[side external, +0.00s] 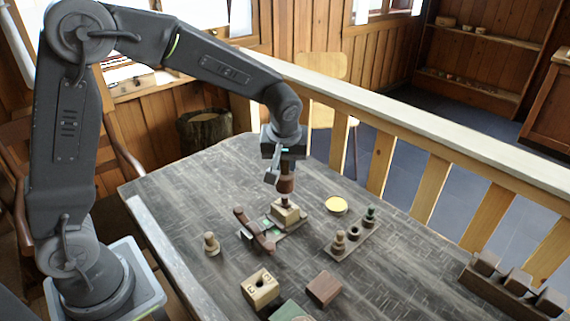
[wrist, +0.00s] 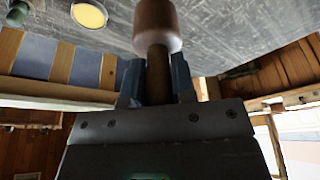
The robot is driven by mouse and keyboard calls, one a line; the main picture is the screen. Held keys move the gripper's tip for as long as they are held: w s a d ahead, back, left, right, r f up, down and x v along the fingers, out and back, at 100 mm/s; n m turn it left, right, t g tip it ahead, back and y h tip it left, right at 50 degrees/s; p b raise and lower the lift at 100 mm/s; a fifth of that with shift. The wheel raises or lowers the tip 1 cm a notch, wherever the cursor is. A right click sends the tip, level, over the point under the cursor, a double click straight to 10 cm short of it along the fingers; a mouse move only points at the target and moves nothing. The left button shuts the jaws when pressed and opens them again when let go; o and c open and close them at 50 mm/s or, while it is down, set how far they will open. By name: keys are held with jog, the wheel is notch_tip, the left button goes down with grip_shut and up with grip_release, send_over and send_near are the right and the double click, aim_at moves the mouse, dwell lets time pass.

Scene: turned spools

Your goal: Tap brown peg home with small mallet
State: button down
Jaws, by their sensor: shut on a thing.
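My gripper (side external: 281,167) points down over the table and is shut on the handle of a small mallet. In the wrist view my gripper's fingers (wrist: 158,78) close on either side of the handle, and the mallet's brown cylindrical head (wrist: 157,25) extends beyond them. In the side view the mallet head (side external: 286,184) hangs just above a dark brown peg (side external: 287,202). The peg stands in a pale wooden block (side external: 291,214). Whether head and peg touch is too small to tell. The wrist view does not show the peg.
A larger red-brown mallet (side external: 256,231) lies left of the block. A tan spool (side external: 211,244), a spool rack (side external: 353,236), a yellow disc (side external: 336,205), a holed block (side external: 260,289) and a brown block (side external: 324,287) stand around. A railing (side external: 430,130) borders the table's far side.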

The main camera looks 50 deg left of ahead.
aim_at(285, 172)
jog(key=shift+f, duration=1.45)
jog(key=shift+r, duration=3.05)
